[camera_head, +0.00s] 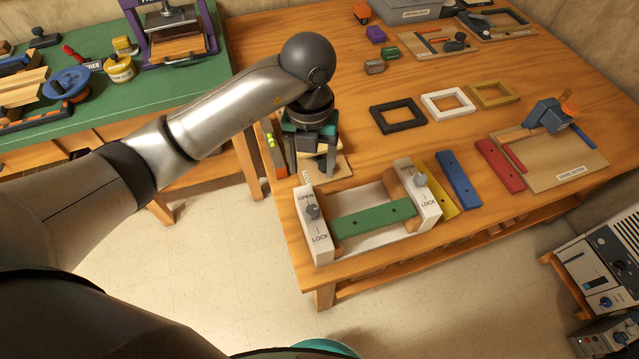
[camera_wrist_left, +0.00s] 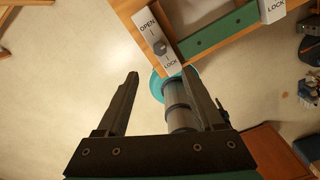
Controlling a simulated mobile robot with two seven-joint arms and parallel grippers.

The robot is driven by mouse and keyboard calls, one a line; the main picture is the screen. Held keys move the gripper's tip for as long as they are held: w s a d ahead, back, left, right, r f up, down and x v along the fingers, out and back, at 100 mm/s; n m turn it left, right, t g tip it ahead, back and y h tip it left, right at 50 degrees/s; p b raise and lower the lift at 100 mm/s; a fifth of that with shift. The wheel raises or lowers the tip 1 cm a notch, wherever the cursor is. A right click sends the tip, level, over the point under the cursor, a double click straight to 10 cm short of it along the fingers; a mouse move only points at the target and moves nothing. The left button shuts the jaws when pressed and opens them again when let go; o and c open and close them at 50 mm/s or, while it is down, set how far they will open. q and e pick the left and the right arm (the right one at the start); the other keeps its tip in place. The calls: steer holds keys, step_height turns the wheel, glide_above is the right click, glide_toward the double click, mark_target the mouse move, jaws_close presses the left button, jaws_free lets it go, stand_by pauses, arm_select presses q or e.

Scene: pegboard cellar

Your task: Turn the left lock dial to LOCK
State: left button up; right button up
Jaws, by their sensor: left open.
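The left lock dial (camera_head: 312,212) is a grey knob on a white plate, with OPEN above it and LOCK below; I cannot tell exactly where it points. It also shows in the wrist view (camera_wrist_left: 160,47), beyond my fingertips. A second dial (camera_head: 420,179) sits on the right white plate. A green bar (camera_head: 372,218) spans between the plates. My left gripper (camera_head: 322,160) is open and empty, above the table behind the left plate, apart from the dial; the wrist view shows its two spread fingers (camera_wrist_left: 160,75). My right gripper is not in view.
Yellow, blue (camera_head: 459,180) and red (camera_head: 500,165) bars lie right of the lock fixture. Black, white (camera_head: 448,103) and tan frames lie behind. A small stand of tools (camera_head: 277,150) is close to my left gripper. Open floor lies in front of the table.

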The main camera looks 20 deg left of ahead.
mark_target(312, 211)
arm_select(q)
steer(key=f, duration=0.5)
steer(key=f+b, duration=0.1)
steer(key=f, duration=0.4)
steer(key=f+b, duration=0.1)
steer(key=f, duration=0.4)
steer(key=shift+s, duration=0.35)
jaws_close()
